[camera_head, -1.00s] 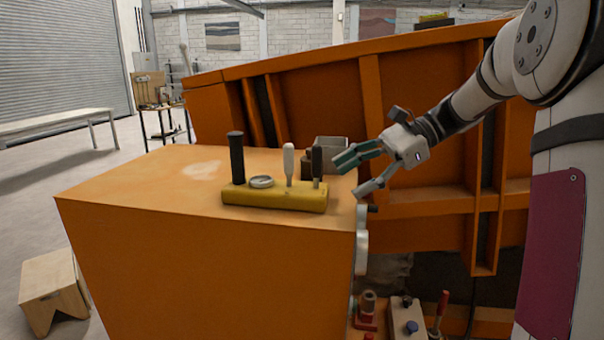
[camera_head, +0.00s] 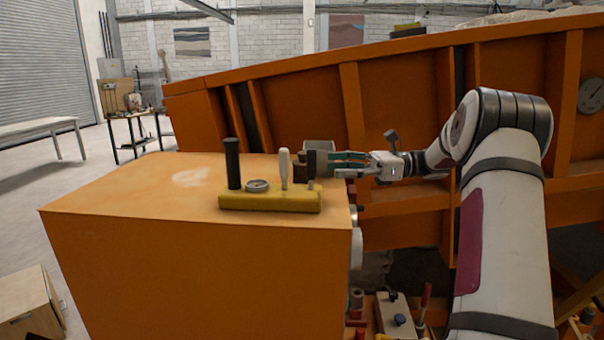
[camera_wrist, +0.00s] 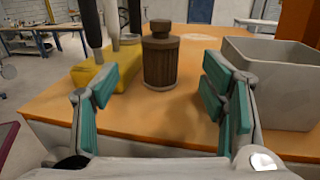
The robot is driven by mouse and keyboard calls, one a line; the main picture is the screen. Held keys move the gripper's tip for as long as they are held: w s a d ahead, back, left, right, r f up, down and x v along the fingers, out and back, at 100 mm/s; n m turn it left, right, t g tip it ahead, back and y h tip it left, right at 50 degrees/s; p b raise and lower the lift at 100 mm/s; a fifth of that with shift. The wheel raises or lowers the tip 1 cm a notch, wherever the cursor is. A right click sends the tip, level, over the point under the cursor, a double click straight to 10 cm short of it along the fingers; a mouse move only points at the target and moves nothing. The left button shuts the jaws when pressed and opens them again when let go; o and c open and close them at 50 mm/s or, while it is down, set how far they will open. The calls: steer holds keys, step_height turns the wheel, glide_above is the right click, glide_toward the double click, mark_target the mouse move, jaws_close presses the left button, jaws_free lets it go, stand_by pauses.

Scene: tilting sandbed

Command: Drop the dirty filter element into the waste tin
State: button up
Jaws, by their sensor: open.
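The dirty filter element (camera_wrist: 161,62) is a dark brown ribbed cylinder with a narrow neck. It stands upright on the orange cabinet top (camera_wrist: 150,125). In the head view the filter element (camera_head: 322,161) is partly hidden behind a dark handle. My gripper (camera_wrist: 160,82) is open and empty, its green-padded fingers spread to the left and right of the filter element, which stands just ahead between them. In the head view my gripper (camera_head: 334,165) reaches in level from the right. The waste tin (camera_wrist: 268,90) is a grey open square box to the right; it also shows behind the filter element (camera_head: 318,146).
A yellow block (camera_head: 270,200) with upright handles and a round gauge (camera_head: 257,186) stands close to the left of the filter element. The orange sandbed wall (camera_head: 400,100) rises behind. The cabinet top's left part is clear.

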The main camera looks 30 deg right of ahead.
mark_target(303, 167)
steer(key=p+x, duration=0.2)
steer(key=x, duration=0.7)
steer(key=c, duration=1.4)
steer(key=shift+r, duration=0.1)
steer(key=shift+c, duration=0.2)
